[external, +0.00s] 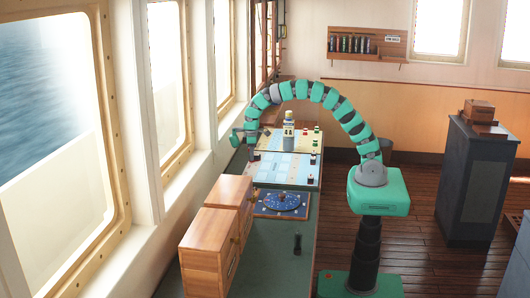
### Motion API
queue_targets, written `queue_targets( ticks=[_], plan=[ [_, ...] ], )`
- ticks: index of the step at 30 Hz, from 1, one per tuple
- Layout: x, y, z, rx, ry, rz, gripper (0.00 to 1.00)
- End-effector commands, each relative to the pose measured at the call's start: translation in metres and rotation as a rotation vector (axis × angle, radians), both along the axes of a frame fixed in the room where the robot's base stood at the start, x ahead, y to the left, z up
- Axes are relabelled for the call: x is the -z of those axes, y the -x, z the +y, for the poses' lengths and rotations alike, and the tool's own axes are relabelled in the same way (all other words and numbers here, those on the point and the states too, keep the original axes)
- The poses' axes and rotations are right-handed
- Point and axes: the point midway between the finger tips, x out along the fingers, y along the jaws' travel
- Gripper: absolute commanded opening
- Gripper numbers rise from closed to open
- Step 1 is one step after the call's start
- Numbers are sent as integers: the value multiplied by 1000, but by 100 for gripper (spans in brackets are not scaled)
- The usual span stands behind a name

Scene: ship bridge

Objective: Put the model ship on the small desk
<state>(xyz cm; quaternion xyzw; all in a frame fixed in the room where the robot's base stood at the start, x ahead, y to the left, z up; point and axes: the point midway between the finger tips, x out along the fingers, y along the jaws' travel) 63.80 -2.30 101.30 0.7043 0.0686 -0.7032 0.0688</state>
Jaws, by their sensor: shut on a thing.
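My gripper (236,139) is at the end of my arched green arm, at the left by the window wall, beside the far part of the long counter. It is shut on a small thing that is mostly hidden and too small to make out. I cannot tell whether this is the model ship; no model ship shows clearly elsewhere. A dark grey desk-like cabinet (472,185) stands at the right with a brown wooden box (480,110) on it. I cannot tell whether it is the small desk.
The counter holds a pale chart (287,168), a small lighthouse-like figure (288,130), several small pieces, a blue board with a disc (282,203), wooden cabinets (213,246) and a dark handle-like thing (297,244). A wall shelf (367,43) hangs behind. Wooden floor (422,235) is clear between.

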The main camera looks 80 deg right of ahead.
Motion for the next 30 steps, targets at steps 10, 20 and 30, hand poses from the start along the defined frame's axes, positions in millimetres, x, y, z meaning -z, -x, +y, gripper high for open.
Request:
queue_targets(
  ticks=[10, 20, 30],
  plan=[
    [8, 21, -47, 194, -1, 3, 4],
    [4, 17, -38, 174, -1, 3, 4],
    [-12, -13, 72, -99, -1, 6, 4]
  ],
)
